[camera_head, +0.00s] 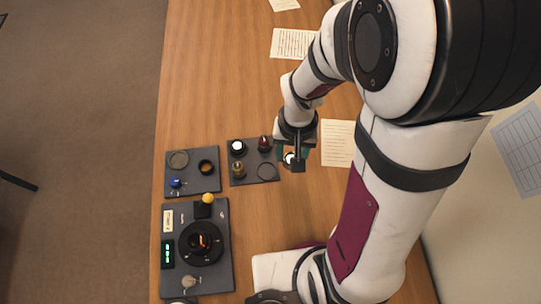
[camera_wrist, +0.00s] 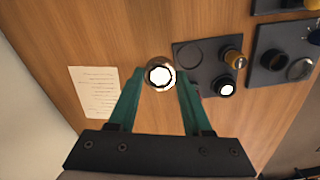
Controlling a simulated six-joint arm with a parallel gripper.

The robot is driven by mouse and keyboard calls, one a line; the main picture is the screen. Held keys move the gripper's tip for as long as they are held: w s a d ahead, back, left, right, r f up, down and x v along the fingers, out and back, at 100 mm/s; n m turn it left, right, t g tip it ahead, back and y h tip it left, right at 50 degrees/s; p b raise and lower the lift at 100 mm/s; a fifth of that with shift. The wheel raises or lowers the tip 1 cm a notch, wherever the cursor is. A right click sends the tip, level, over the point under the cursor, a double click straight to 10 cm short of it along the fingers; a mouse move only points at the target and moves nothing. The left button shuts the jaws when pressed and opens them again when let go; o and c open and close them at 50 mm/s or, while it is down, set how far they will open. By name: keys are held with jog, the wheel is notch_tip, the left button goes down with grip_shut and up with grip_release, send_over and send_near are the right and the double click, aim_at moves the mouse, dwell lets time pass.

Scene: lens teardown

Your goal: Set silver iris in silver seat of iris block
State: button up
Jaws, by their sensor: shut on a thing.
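My gripper (camera_head: 291,160) is shut on the silver iris (camera_wrist: 160,73), a round silver piece with a bright white centre. It holds the piece above the bare wood, just right of the middle dark block (camera_head: 247,180). In the wrist view the piece sits between the green fingertips (camera_wrist: 160,78). The left dark block (camera_head: 211,186) bears a silver-rimmed round (camera_head: 178,160), a dark ring with an amber inside (camera_head: 206,167) and a blue-topped part (camera_head: 176,183). It looks like the iris block, with the silver-rimmed round as its silver seat; the labels cannot be read.
The middle block carries a white-centred part (camera_head: 238,147), a red part (camera_head: 265,143), a gold part (camera_head: 238,170) and an empty round seat (camera_head: 266,171). A larger console (camera_head: 222,275) with a dark dial stands in front. Papers (camera_head: 338,143) lie flat to the right.

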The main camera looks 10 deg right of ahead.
jog(key=s+d+r, duration=0.2)
jog(key=d+r, duration=0.1)
jog(key=d, duration=0.2)
send_over(179, 160)
jog(key=f, duration=0.4)
jog(key=shift+w+d, duration=0.15)
jog(key=shift+d, duration=0.05)
jog(key=f, duration=0.3)
jog(key=shift+a+f, duration=0.25)
jog(key=shift+f, duration=0.55)
jog(key=shift+f, duration=0.6)
jog(key=o, duration=1.6)
